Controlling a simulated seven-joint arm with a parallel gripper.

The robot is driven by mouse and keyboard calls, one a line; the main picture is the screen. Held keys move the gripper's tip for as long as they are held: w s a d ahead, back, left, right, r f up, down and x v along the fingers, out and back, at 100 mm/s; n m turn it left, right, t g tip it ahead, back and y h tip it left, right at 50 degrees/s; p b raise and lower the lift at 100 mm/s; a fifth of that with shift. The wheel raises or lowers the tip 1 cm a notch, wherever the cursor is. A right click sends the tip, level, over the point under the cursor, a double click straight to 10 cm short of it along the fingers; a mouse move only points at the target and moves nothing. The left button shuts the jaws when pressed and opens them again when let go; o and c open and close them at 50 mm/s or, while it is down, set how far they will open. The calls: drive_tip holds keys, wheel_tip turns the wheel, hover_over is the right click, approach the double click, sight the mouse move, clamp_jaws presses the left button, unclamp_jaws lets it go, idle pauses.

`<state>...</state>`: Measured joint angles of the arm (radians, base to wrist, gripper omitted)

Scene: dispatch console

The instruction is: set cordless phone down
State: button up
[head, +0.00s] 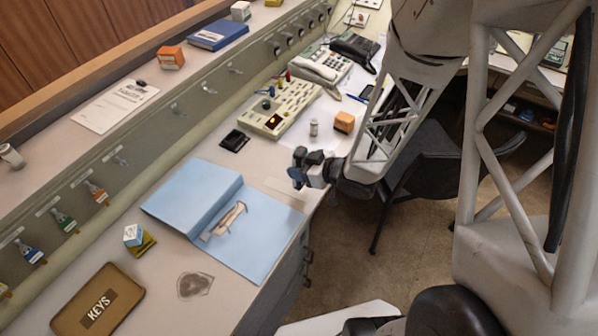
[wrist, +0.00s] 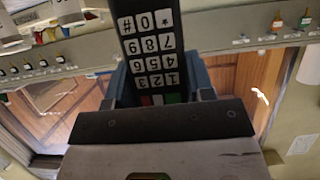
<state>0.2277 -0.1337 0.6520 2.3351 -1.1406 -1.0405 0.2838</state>
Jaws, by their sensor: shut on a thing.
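The cordless phone (wrist: 152,50) is black with white number keys and shows large and upside down in the wrist view. My gripper (wrist: 160,88) is shut on it, with a blue-grey finger at each side. In the head view my gripper (head: 311,166) is above the desk's front edge, right of the open blue binder (head: 265,235). The phone is hard to tell from the dark fingers there. A small black holder-like thing (head: 234,140) lies on the desk behind the binder; I cannot tell exactly what it is.
A beige button console (head: 280,108), a white pill bottle (head: 314,128) and an orange box (head: 344,122) stand behind my gripper. Desk phones (head: 320,65) are farther back. A brown KEYS case (head: 98,302) lies front left. A dark chair (head: 425,160) stands right of the desk.

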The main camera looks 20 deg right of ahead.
drive_tip(key=shift+w+f, duration=0.2)
drive_tip(key=shift+w, duration=0.25)
drive_tip(key=shift+f, duration=1.6)
drive_tip(key=shift+f, duration=0.1)
drive_tip(key=o, duration=1)
drive_tip(key=shift+s+d+r, duration=0.2)
drive_tip(key=shift+r, duration=0.05)
drive_tip(key=shift+v, duration=5.7)
